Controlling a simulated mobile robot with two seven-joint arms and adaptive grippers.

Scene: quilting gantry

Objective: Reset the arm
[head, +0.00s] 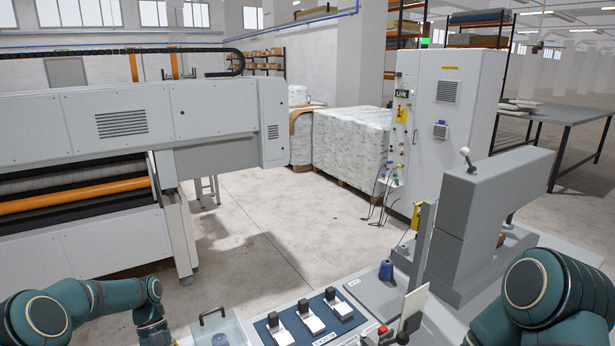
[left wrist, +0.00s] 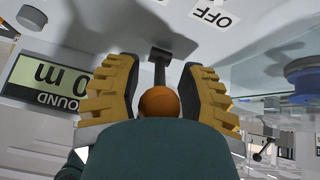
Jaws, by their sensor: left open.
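In the left wrist view my left gripper (left wrist: 159,75) is open, its two yellow ridged fingers standing apart. Between them is a lever with an orange-brown ball knob (left wrist: 159,101) and a dark stem (left wrist: 159,66) rising from a light panel. The fingers sit on either side of the knob; I cannot tell whether either touches it. An OFF label (left wrist: 212,14) is on the panel, upside down in this view.
A counter display (left wrist: 45,78) is on the panel beside the left finger. A blue spool (left wrist: 304,76) stands at the right. In the head view a grey machine head (head: 470,215), a blue cone (head: 386,270) and a switch board (head: 310,322) are on the bench. Open floor lies beyond.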

